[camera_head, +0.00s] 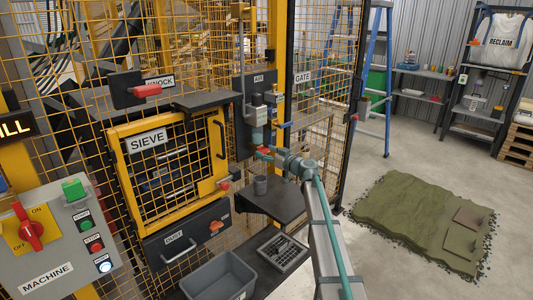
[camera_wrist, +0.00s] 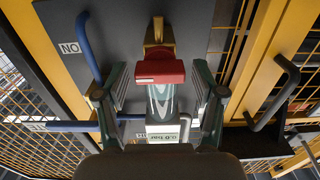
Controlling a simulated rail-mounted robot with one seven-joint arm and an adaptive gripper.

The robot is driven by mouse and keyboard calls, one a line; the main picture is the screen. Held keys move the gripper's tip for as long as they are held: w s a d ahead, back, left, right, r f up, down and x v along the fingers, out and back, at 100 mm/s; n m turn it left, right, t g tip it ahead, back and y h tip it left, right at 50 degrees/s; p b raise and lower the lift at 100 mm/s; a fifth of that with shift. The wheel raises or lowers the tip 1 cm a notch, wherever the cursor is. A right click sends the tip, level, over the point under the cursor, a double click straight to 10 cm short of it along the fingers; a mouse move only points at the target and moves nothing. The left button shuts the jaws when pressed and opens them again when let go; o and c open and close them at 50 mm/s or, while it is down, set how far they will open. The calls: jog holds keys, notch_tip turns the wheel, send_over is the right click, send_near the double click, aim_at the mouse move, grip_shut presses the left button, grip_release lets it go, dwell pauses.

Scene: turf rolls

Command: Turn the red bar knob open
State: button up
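The red bar knob (camera_wrist: 161,72) shows in the wrist view on a brass-coloured fitting, with a grey-green body and small label below it. It lies crosswise between the two fingers of my gripper (camera_wrist: 160,85). The gripper is open, with a gap visible on each side of the knob. In the head view my gripper (camera_head: 275,155) reaches the lower part of the AIR panel (camera_head: 241,92). A small red part (camera_head: 264,151) shows at its fingertips. Whether the fingertips reach past the knob is hard to tell.
Blue bent handles or pipes (camera_wrist: 88,46) stand left of the knob, and a black handle (camera_wrist: 273,95) is at right. Yellow mesh fencing and the SIEVE door (camera_head: 160,205) are left.

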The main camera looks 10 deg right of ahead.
jog(key=c, duration=0.9)
jog(key=shift+f+m+b, duration=0.15)
jog(key=shift+m+b, duration=0.25)
jog(key=shift+b, duration=0.35)
jog(key=m+b, duration=0.6)
jog(key=m, duration=0.1)
jog(key=shift+d+b, duration=0.1)
jog(key=shift+b, duration=0.25)
jog(key=m, duration=0.4)
jog(key=shift+w+b, duration=0.1)
jog(key=shift+b, duration=0.3)
jog(key=m, duration=0.6)
jog(key=shift+p, duration=0.4)
